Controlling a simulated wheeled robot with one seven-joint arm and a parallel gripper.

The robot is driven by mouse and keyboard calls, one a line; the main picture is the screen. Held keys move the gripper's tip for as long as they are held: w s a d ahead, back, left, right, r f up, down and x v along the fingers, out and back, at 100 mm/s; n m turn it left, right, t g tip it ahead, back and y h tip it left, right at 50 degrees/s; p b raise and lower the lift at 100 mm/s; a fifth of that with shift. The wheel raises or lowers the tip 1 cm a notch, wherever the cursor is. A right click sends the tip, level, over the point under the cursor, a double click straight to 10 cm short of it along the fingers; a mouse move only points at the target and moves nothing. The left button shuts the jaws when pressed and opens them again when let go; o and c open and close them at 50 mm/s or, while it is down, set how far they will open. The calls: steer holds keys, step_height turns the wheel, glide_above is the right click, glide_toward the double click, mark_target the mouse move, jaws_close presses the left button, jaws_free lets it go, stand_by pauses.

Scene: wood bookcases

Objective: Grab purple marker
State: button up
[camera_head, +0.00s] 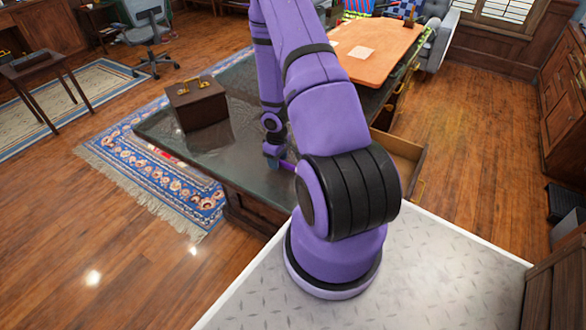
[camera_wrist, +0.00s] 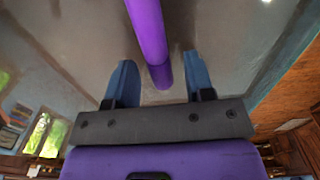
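The purple marker (camera_wrist: 150,40) runs from the top of the wrist view down between the two blue fingers of my gripper (camera_wrist: 159,60). My gripper is open, with a gap between the marker and each finger. In the head view my gripper (camera_head: 271,157) is low over the dark glossy desk (camera_head: 225,150), near its front edge. A small purple piece of the marker (camera_head: 287,165) shows just right of the fingers there. My arm hides part of the desk and whatever lies behind it.
A brown box with a gold handle (camera_head: 197,103) stands on the desk to the left. An open drawer (camera_head: 400,155) juts out at the desk's right side. An orange desk pad (camera_head: 375,50) lies on the far part. A blue patterned rug (camera_head: 150,175) lies left of the desk.

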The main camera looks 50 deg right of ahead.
jaws_close()
steer(key=shift+r, duration=0.1)
